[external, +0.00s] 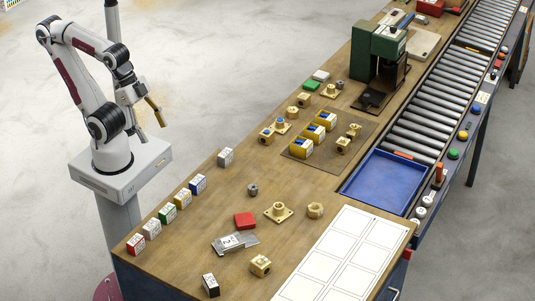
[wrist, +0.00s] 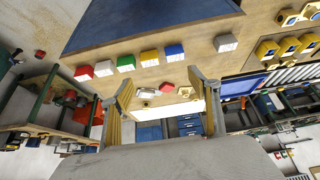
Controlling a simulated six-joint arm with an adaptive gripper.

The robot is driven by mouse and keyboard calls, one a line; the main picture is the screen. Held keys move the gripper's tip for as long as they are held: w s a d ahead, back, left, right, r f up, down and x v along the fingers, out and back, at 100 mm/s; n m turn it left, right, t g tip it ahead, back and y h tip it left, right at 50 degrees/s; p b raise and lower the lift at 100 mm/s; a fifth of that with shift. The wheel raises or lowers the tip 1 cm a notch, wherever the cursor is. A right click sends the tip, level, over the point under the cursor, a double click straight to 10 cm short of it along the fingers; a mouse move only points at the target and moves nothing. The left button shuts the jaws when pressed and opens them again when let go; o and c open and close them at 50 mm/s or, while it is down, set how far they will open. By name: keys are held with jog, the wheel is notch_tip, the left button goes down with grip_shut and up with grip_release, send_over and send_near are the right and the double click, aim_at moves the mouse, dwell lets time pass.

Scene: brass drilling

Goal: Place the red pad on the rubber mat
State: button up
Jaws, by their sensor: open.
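The red pad (external: 245,220) lies flat on the wooden bench, behind a silver metal part. It also shows in the wrist view (wrist: 167,87), small and between my fingers in the picture but far beyond them. The rubber mat (external: 328,164) looks like the thin brown sheet in the middle of the bench. Several yellow boxes with blue contents and some brass parts stand on it, and its near edge looks bare. My gripper (external: 155,112) is open and empty, raised left of the bench, well away from pad and mat. Its two fingers (wrist: 157,92) show spread in the wrist view.
Several coloured labelled blocks (external: 167,213) line the bench's left edge. Brass fittings (external: 278,212) stand near the pad. A white grid sheet (external: 345,255) lies at the front right. A blue tray (external: 386,182) and a roller conveyor (external: 425,120) run along the right. A green press (external: 379,52) stands behind.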

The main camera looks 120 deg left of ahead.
jog(key=w+m, duration=0.1)
jog(key=w, duration=0.1)
jog(key=m+y, duration=0.6)
jog(key=m, duration=2)
send_near(245, 221)
jog(key=shift+s+a+f+t, duration=0.25)
jog(key=shift+a+t, duration=0.15)
jog(key=shift+a, duration=0.2)
jog(key=shift+x, duration=1.35)
